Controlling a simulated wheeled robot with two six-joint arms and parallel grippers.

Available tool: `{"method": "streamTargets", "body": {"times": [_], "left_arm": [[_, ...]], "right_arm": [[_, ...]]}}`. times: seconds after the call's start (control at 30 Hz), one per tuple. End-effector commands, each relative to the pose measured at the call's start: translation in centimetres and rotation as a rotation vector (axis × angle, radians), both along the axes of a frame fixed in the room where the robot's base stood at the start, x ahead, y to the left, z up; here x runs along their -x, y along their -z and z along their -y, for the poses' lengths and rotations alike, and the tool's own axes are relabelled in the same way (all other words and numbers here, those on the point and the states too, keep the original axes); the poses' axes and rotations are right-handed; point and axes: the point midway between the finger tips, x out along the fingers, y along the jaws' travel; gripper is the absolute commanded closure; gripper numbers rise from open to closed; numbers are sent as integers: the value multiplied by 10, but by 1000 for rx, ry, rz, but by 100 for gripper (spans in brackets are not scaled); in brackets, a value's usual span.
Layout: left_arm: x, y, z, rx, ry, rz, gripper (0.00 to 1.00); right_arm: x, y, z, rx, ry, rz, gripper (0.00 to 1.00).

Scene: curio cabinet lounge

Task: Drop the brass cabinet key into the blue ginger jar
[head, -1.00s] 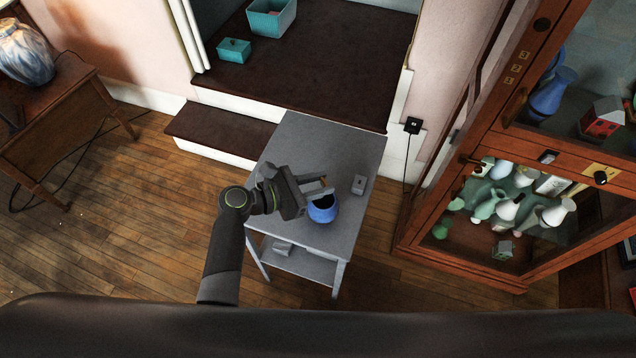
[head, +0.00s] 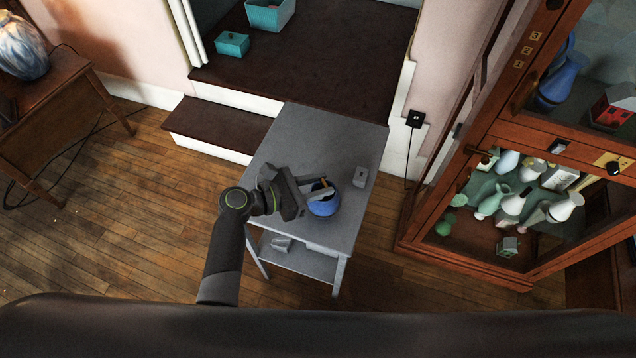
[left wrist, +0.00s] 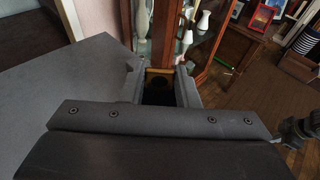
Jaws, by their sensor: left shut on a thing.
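The blue ginger jar (head: 325,208) stands open and upright on the grey side table (head: 300,140). My left gripper (head: 322,185) is at the jar's mouth, its fingers reaching across the opening from the left. It is shut on a small brass-coloured piece, the cabinet key (head: 324,182), of which only a little shows. In the left wrist view a brass-coloured bar (left wrist: 159,71) spans between the fingertips, with a dark area below it. I cannot tell from these views whether the key is inside the rim or above it.
A small grey block (head: 361,177) stands on the table right of the jar. The wooden curio cabinet (head: 470,262), holding vases, stands at the right. Teal boxes (head: 232,44) sit on the dark platform behind. The table's far part is clear.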

Motion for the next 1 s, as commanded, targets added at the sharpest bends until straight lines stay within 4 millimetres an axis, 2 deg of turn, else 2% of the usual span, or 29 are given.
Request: {"method": "streamTargets", "body": {"times": [0.03, 0.2, 0.7, 0.87, 1.0], "left_arm": [[0, 0, 0, 0, 0, 0, 68], [0, 0, 0, 0, 0, 0, 47], [2, 0, -4, -2, -1, -1, 47], [11, -5, -23, -4, -1, 1, 47], [25, -11, -51, -7, -1, 1, 47]], "right_arm": [[0, 0, 0, 0, 0, 0, 100], [0, 0, 0, 0, 0, 0, 100], [0, 0, 0, 0, 0, 0, 100], [0, 2, 0, 0, 0, 0, 100], [0, 5, 0, 0, 0, 0, 100]]}}
